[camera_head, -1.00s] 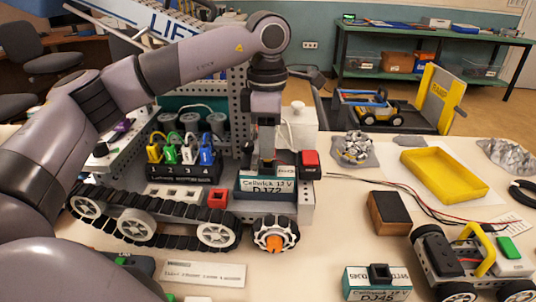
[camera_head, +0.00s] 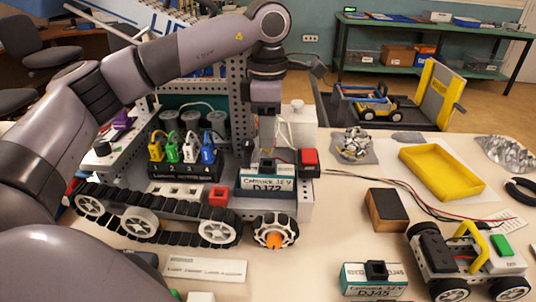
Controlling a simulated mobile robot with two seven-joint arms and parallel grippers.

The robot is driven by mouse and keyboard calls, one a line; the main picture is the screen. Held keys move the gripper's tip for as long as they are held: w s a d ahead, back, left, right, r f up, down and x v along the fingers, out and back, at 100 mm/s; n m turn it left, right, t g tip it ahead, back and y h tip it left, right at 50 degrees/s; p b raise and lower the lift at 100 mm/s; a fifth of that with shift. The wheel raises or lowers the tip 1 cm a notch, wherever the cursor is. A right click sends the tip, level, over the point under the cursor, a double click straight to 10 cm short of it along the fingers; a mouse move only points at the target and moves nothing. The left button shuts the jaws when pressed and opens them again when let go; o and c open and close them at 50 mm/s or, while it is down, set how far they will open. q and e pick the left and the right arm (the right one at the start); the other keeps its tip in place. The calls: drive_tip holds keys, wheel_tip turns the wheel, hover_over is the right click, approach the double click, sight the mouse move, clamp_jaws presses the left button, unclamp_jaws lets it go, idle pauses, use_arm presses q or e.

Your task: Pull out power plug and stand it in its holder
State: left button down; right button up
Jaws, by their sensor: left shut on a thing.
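My left gripper (camera_head: 266,138) points straight down over the battery marked DJ72 (camera_head: 262,186), which sits on the tracked robot (camera_head: 158,226). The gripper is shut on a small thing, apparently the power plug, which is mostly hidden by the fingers. I cannot tell whether it is still in the battery's socket. A black block (camera_head: 186,170) with numbers on its front stands left of the battery and carries yellow, green, white and blue plugs. I cannot tell which part is the power plug's holder. My right gripper is not in view.
A red button box (camera_head: 308,160) stands right beside the battery. A second battery marked DJ45 (camera_head: 374,285), a brown-and-black block (camera_head: 387,210), a wheeled robot (camera_head: 467,262) and a yellow tray (camera_head: 440,172) lie to the right. Loose wires cross the table there.

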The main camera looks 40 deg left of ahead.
use_arm(q)
drive_tip(key=shift+r, duration=0.15)
drive_tip(key=shift+r+p, duration=0.9)
drive_tip(key=shift+p, duration=0.05)
drive_tip(key=shift+f, duration=0.2)
